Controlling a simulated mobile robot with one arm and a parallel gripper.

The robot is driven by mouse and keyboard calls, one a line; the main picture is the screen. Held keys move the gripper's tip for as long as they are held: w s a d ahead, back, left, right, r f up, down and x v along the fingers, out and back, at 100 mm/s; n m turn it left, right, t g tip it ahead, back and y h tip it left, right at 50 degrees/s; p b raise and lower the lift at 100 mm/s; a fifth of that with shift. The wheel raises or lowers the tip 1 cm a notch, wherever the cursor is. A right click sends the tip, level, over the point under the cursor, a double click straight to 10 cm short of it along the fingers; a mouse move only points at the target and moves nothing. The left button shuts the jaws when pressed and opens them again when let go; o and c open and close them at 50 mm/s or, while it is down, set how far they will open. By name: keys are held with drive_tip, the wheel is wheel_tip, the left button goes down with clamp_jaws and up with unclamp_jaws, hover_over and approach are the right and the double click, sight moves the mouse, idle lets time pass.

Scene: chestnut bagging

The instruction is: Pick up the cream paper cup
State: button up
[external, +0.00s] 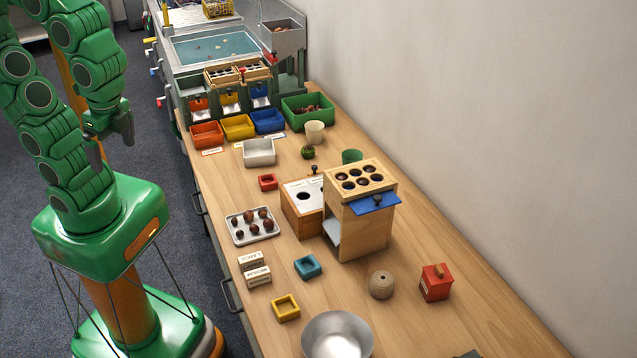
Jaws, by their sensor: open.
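The cream paper cup (315,132) stands upright on the wooden counter, in front of the green bin and near the wall. A green cup (351,156) stands nearer the camera, partly hidden behind a wooden box. My gripper (110,139) is open and appears empty. It hangs over the floor side of the counter, left of the coloured bins and well apart from the cream cup.
A green bin (308,97) of chestnuts, a white tray (259,158) and a small dark green object (307,152) surround the cup. Orange, yellow and blue bins (268,125) stand left of it. A tall wooden box (361,228) with holes rises in the middle.

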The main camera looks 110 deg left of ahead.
drive_tip(key=w+a+r+n+t+h, duration=0.15)
drive_tip(key=w+t, duration=0.25)
drive_tip(key=w, duration=1)
drive_tip(key=w+a+r+n+t+y, duration=0.1)
drive_tip(key=w+a+r+n+t, duration=0.15)
drive_tip(key=w+a, duration=0.9)
drive_tip(key=w+a+n+t+y, duration=0.3)
drive_tip(key=w+a, duration=0.4)
drive_tip(key=a, duration=0.5)
drive_tip(key=n+g+y, duration=0.6)
drive_tip(key=n+y, duration=0.4)
drive_tip(key=y, duration=0.1)
hover_over(308, 131)
drive_tip(key=d, duration=0.4)
drive_tip(key=f, duration=0.2)
wheel_tip(308, 131, down, 34)
drive_tip(key=shift+w+d+r, duration=0.1)
drive_tip(key=shift+w+d, duration=0.05)
drive_tip(key=shift+x, duration=1.45)
drive_tip(key=shift+r+x, duration=0.15)
drive_tip(key=shift+x, duration=1.1)
drive_tip(key=shift+r+x, duration=0.2)
drive_tip(key=shift+x, duration=1.1)
